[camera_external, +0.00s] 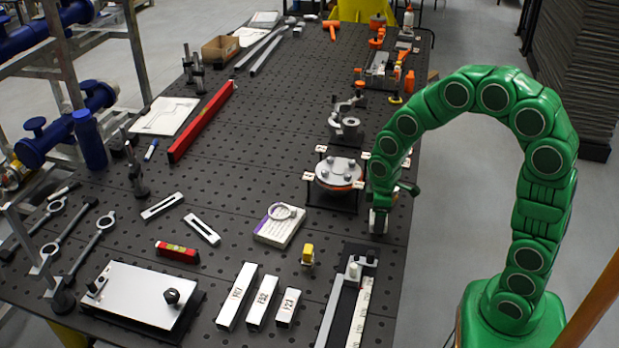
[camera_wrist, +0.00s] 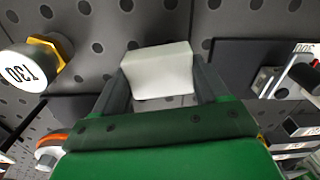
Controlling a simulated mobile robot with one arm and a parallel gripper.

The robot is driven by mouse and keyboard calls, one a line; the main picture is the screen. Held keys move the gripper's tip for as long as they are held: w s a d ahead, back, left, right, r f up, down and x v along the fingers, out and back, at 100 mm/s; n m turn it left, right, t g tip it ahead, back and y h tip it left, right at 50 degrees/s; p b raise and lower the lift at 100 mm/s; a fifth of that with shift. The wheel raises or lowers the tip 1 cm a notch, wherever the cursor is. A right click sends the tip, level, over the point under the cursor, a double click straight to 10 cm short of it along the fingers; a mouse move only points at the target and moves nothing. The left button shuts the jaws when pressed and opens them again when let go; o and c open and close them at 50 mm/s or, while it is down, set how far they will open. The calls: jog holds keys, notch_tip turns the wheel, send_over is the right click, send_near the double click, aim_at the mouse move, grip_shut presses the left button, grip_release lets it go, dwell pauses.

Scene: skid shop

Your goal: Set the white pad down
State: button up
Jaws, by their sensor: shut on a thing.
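The white pad (camera_wrist: 158,72) is a pale block in the wrist view, held between the two grey fingers of my gripper (camera_wrist: 160,84). Its top and front faces show. In the external view my gripper (camera_external: 379,218) points down low over the right edge of the dark perforated table (camera_external: 255,160). The pad is too small there to make out clearly from the fingers. I cannot tell whether it touches the table top.
A round grey plate fixture (camera_external: 338,172) stands just left of my gripper. A white-capped part with a yellow collar (camera_wrist: 27,66) lies left of the pad in the wrist view. A slide rail fixture (camera_external: 347,300) is nearer the front. Bare table lies between the fixture and red level (camera_external: 202,122).

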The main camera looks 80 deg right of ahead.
jog(key=shift+w+f, duration=0.1)
jog(key=shift+f, duration=1.35)
jog(key=o, duration=1.1)
jog(key=shift+f, duration=0.1)
